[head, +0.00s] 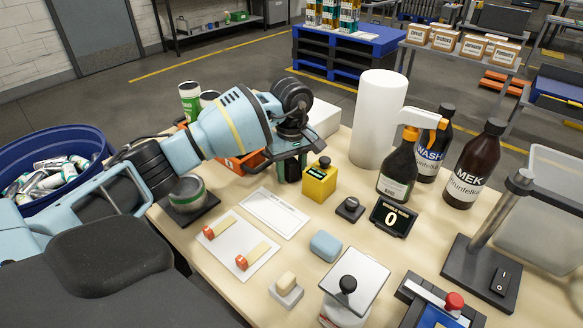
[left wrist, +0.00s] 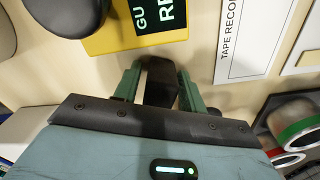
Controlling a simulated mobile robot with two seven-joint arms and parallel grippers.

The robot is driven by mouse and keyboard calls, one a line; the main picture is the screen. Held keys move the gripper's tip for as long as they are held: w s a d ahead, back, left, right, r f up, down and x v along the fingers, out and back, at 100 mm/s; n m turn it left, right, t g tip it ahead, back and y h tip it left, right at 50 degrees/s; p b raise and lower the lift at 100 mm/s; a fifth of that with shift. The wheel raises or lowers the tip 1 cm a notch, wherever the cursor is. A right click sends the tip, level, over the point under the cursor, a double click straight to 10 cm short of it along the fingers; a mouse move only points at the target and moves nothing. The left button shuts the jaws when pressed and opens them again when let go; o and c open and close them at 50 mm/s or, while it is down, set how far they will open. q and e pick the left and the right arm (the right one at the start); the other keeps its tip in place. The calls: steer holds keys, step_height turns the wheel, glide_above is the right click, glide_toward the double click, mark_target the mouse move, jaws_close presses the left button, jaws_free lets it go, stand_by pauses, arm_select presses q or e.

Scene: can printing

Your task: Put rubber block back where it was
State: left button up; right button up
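A black block, which I take for the rubber block, sits between the green fingers of my left gripper in the left wrist view (left wrist: 160,84). A thin pale strip shows along its left side; I cannot tell if this is part of the block or the table. My left gripper (head: 290,168) points down close to the table top, just left of the yellow container, and looks shut on the block. The gripper's own body partly hides the block, so I cannot tell whether it touches the table. My right gripper is not in view.
The yellow container (head: 320,181) stands close beside my left gripper. A white tape card (head: 274,213), a blue block (head: 325,246), a small display (head: 391,217) and a white roll (head: 378,120) stand around. Bottles (head: 399,168) crowd the right. Bare table lies around the blue block.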

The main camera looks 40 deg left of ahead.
mark_target(291, 160)
arm_select(q)
steer(key=shift+o, duration=0.6)
steer(key=shift+r, duration=0.1)
step_height(291, 160, up, 12)
steer(key=shift+r, duration=0.1)
